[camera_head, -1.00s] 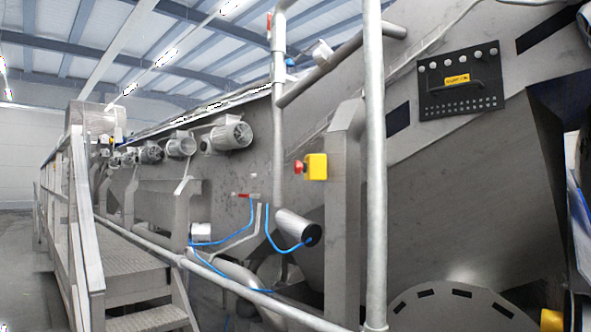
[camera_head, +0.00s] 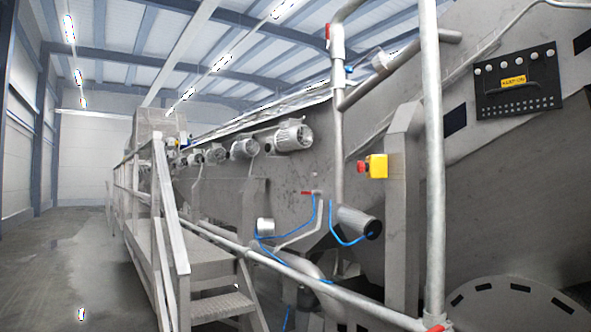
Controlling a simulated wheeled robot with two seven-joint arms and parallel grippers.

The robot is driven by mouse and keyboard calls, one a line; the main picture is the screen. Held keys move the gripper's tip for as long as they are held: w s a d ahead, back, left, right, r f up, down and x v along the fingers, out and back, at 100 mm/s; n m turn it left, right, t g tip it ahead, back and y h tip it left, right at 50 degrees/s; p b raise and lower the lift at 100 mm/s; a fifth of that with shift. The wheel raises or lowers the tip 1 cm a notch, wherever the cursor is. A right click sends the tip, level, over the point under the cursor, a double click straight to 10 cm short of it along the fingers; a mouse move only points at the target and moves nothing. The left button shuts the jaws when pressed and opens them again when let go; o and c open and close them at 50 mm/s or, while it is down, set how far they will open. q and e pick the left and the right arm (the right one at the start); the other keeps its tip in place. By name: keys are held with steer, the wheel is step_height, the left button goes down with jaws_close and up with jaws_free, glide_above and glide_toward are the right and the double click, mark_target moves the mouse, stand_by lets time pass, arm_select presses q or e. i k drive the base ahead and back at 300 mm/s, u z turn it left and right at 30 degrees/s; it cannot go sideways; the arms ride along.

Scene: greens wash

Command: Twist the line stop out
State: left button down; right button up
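The line stop, a red mushroom button on a yellow box (camera_head: 376,167), is mounted on the grey post right of the middle in the head view. The red button (camera_head: 362,167) faces left. I cannot tell from here whether it is pressed in or out. Neither of my grippers shows in the head view.
A grey vertical pipe (camera_head: 433,150) stands just right of the stop box. A low handrail (camera_head: 320,288) runs across the front. Metal steps (camera_head: 222,305) and a walkway stand at left centre. A black control panel (camera_head: 518,82) is at upper right. Open floor (camera_head: 70,260) lies at the left.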

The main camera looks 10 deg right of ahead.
mark_target(361, 166)
steer(key=u, duration=0.7)
steer(key=i, duration=1.45)
steer(key=z, duration=0.55)
steer(key=i, duration=1.25)
steer(key=z, duration=1.1)
